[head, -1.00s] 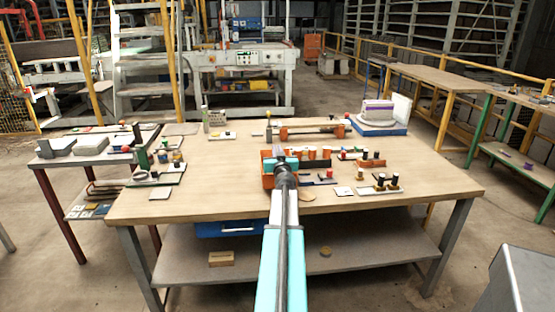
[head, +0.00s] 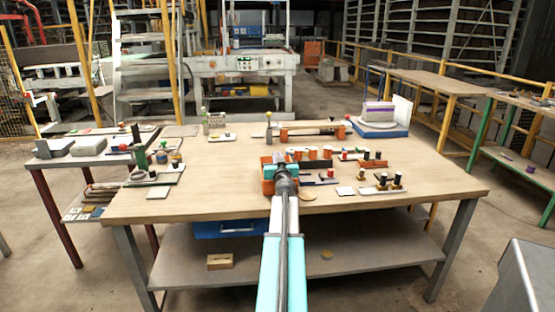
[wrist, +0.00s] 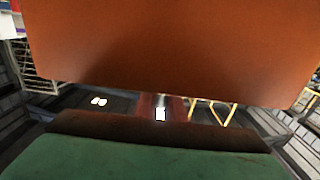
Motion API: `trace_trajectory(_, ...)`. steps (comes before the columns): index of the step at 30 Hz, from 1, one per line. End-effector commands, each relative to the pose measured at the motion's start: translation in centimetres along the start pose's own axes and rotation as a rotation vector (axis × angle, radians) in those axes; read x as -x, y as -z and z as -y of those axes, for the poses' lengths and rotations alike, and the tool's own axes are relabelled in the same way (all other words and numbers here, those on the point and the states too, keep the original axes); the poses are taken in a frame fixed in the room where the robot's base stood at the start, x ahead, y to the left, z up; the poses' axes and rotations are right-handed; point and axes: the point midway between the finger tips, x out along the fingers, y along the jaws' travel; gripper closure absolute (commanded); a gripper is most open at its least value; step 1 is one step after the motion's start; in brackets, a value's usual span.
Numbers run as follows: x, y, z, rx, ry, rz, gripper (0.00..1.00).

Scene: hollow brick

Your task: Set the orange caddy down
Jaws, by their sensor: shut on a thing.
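The orange caddy (head: 267,187) is at the middle of the wooden table (head: 228,190), near its front half, partly hidden behind my gripper and arm. My gripper (head: 281,170) is shut on it from the near side. In the wrist view, the caddy's flat orange wall (wrist: 170,45) fills the upper half of the picture. I cannot tell whether the caddy's underside touches the table or hangs just above it. What lies inside the caddy is hidden.
Orange-and-white cylinders (head: 312,153) stand just behind and right of the caddy. A round tan disc (head: 307,195) lies to its right, and a white tray with dark-topped pegs (head: 383,189) farther right. A green board (head: 155,175) is at left. The table between it and the caddy is clear.

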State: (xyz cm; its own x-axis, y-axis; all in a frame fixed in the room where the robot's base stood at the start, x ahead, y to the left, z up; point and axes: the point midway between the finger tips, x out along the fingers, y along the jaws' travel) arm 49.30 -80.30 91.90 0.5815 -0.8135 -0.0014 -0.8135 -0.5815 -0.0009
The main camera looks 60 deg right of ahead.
Motion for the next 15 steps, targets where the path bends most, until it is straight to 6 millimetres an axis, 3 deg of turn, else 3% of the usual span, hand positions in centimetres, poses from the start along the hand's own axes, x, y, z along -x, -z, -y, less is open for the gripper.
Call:
trace_trajectory(7,0.00,-0.25,-0.01,0.000,0.000,-0.001,1.00)
trace_trajectory(8,0.00,-0.30,-0.01,0.000,0.000,0.000,0.88)
trace_trajectory(11,0.00,-0.27,-0.02,0.000,0.000,0.000,0.72)
trace_trajectory(15,0.00,-0.27,-0.02,0.000,0.000,0.000,0.72)
